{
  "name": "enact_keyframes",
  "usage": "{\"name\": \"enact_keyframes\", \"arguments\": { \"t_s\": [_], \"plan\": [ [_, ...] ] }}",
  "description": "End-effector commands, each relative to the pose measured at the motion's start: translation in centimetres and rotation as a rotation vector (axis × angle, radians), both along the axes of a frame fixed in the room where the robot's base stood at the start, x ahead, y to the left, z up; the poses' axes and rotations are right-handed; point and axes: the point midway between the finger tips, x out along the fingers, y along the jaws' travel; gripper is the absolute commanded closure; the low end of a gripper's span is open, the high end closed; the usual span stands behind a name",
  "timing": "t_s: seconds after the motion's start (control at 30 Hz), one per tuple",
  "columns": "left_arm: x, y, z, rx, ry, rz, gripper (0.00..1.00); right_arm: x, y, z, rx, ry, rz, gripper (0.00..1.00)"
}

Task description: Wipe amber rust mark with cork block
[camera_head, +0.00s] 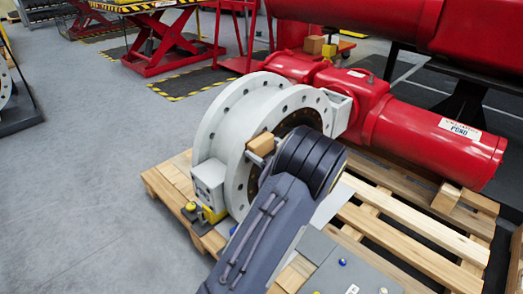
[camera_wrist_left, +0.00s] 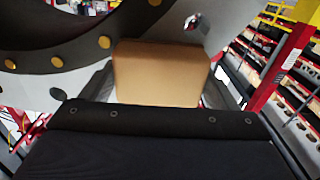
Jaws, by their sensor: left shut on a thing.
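My left gripper (camera_head: 257,153) is shut on the cork block (camera_head: 262,143), a tan brick shape. In the left wrist view the cork block (camera_wrist_left: 160,75) fills the middle, between the fingers at its sides. The gripper holds it in front of the pale grey flange (camera_head: 237,170) of the valve, near its bolt-hole ring. I cannot tell whether the block touches the flange face. No amber rust mark can be made out; my arm and the block cover part of the flange. My right gripper is not in view.
The valve stands on a wooden pallet (camera_head: 420,232) with a red actuator cylinder (camera_head: 435,133) to its right. A yellow-topped item (camera_head: 213,215) sits at the valve's foot. A red lift table (camera_head: 170,50) stands behind. The grey floor at left is clear.

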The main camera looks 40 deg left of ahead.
Motion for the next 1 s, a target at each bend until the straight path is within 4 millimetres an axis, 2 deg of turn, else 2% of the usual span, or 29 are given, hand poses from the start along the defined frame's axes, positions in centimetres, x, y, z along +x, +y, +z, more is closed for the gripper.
{"name": "enact_keyframes", "arguments": {
  "t_s": [0.03, 0.33, 0.7, 1.0],
  "plan": [
    [0.3, 0.0, 0.7, 0.001, 0.000, 0.000, 0.37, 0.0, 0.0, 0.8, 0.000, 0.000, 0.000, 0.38],
    [1.2, -0.1, 1.3, 0.000, 0.000, 0.001, 0.37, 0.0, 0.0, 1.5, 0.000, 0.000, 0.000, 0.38],
    [3.3, -0.1, 3.5, 0.000, 0.000, 0.001, 0.37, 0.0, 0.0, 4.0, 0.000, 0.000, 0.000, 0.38],
    [3.5, -0.1, 3.6, 0.001, 0.002, 0.002, 0.37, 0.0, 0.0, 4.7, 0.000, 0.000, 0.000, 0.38]
  ]
}}
